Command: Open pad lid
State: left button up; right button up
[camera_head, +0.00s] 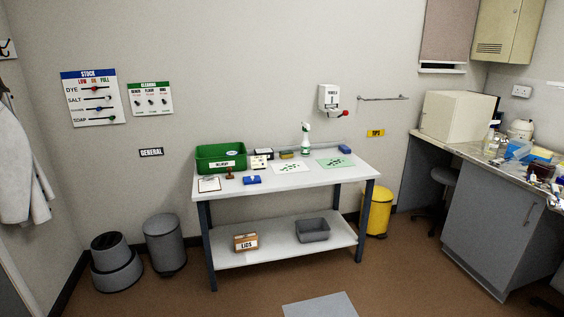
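A white-topped bench (310,187) stands against the wall. A small blue item (251,180) lies near its front edge, right of a reddish-brown stamp (229,172). The blue item may be the pad, but it is too small to tell or to show whether a lid is shut. A small dark box (263,153) sits farther back. Neither of my grippers is in view.
A green tray (221,165), clipboard (209,184), spray bottle (305,139) and two sheets with green marks share the bench top. A lids box (245,242) and grey tub (312,230) are on the lower shelf. Floor before the bench is mostly clear, with a grey mat (320,305).

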aim_at(256, 178)
jog(key=u, duration=0.15)
jog(key=i, duration=2)
jog(key=u, duration=0.2)
